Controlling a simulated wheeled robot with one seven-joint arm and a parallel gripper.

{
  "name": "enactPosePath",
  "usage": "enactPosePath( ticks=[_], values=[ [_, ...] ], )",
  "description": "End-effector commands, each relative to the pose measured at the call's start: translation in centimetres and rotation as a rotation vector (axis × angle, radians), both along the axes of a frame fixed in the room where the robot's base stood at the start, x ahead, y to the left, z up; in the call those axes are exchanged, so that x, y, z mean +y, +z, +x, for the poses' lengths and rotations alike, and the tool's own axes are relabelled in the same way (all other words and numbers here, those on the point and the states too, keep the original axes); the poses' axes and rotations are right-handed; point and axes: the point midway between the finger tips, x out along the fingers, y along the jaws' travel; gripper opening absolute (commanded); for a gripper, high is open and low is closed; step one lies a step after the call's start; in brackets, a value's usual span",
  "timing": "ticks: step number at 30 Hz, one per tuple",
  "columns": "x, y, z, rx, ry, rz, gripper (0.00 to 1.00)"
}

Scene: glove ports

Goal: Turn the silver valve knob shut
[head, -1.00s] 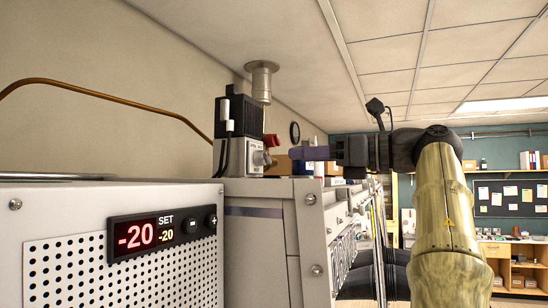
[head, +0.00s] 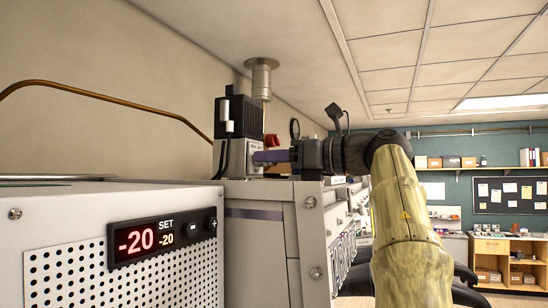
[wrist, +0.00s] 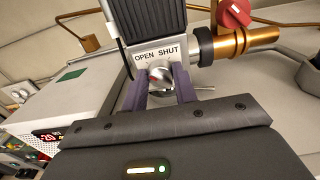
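The silver valve knob (wrist: 160,78) shows in the wrist view between my two purple fingers, just below a plate lettered OPEN and SHUT (wrist: 157,54). My gripper (wrist: 162,84) is open, with one finger on each side of the knob. Whether the fingers touch it cannot be told. In the head view, my gripper (head: 262,156) reaches left to the front of the grey valve body (head: 236,157), and its fingers hide the knob.
A black finned housing (head: 237,117) stands above the valve body. A red handle (wrist: 235,12) and a brass pipe (wrist: 252,38) are close at the right in the wrist view. A cabinet with a red -20 display (head: 137,239) stands in front at left.

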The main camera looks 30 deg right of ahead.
Motion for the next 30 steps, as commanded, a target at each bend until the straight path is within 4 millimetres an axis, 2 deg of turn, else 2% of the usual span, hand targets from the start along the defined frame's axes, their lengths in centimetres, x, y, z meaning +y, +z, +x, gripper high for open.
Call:
enactPosePath(
  ticks=[16,30],
  values=[
    [0.03,0.08,0.01,0.057,0.001,0.071,0.05],
    [-0.05,0.11,0.11,0.284,0.000,0.363,0.05]
  ],
)
